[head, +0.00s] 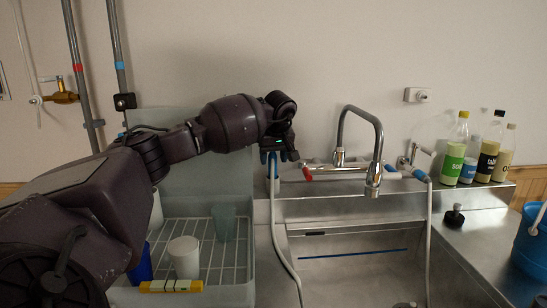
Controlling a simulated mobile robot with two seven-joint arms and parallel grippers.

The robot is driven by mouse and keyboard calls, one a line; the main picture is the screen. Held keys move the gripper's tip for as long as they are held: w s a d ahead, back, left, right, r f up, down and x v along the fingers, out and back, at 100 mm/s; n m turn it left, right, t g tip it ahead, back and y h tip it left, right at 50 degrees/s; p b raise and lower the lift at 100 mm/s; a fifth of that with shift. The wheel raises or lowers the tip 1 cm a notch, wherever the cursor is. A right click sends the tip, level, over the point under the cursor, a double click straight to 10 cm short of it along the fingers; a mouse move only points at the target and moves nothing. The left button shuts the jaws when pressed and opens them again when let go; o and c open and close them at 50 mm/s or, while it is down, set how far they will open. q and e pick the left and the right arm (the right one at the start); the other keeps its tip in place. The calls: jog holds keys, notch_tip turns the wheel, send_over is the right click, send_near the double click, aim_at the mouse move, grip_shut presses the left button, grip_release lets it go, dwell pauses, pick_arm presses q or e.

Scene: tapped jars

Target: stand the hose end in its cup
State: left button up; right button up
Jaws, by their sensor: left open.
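My left gripper (279,153) is open and points down above the back ledge of the sink, left of the tap. A small blue piece (273,165) shows just below its fingers; whether it lies between them I cannot tell. A pale hose (279,238) runs down from there over the sink's left edge. A second pale hose (428,228) with a blue collar (420,175) hangs into the sink at the right. I cannot tell which end is the hose end, and no holder cup for it shows clearly. My right gripper is out of view.
The tap (373,178) rises over the sink. Several bottles (455,148) stand right; a blue bucket (530,245) stands at the right edge.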

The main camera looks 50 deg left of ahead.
pick_arm(q)
jog(key=p+v, duration=0.1)
jog(key=v, duration=1.1)
jog(key=shift+a, duration=0.1)
